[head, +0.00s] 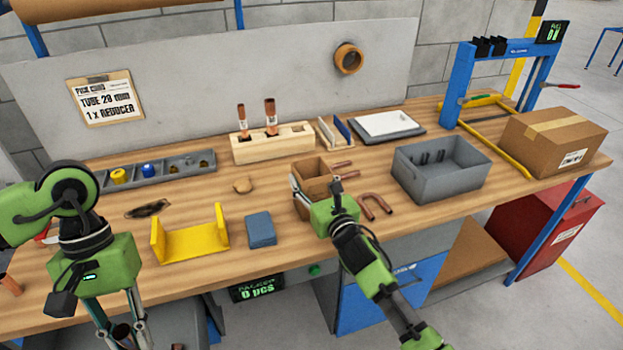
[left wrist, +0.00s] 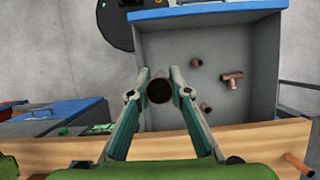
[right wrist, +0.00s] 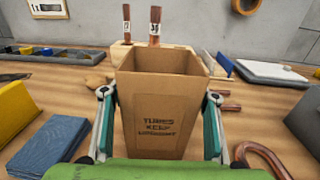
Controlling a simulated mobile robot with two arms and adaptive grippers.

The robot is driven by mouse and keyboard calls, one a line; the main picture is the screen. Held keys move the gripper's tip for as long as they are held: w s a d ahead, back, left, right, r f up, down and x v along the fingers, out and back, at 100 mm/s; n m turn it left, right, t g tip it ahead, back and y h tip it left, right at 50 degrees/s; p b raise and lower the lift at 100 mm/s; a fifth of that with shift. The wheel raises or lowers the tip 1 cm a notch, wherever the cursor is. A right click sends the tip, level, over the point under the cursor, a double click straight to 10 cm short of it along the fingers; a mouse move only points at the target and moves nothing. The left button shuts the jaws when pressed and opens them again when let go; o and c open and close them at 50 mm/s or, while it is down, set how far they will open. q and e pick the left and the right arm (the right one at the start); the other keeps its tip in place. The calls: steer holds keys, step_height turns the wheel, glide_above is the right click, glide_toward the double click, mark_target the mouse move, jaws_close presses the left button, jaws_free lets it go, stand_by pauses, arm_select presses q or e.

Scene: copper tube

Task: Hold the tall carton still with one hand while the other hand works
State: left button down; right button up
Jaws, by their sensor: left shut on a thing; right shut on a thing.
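The tall carton (head: 311,172) is an open-topped brown box standing on the bench. It fills the middle of the right wrist view (right wrist: 158,125), with dark print on its near face. My right gripper (head: 317,192) is shut on it, one finger on each side (right wrist: 158,98). The carton looks upright; its inside bottom is hidden. My left gripper (left wrist: 160,90) is shut on a copper tube (left wrist: 159,88), seen end-on between the fingertips. In the head view the left gripper (head: 118,335) hangs low at the left, off the bench's front edge.
A U-shaped copper tube (head: 376,207) lies right of the carton. A yellow cradle (head: 190,241) and blue block (head: 260,229) lie left. A wooden rack (head: 285,147) with two upright tubes stands behind. A grey bin (left wrist: 262,75) with several copper fittings is beyond the left gripper.

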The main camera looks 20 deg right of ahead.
stand_by(0.4)
steer(key=o, duration=1.2)
steer(key=s, duration=0.8)
steer(key=s+d, duration=0.1)
steer(key=s, duration=0.3)
steer(key=shift+s, duration=0.1)
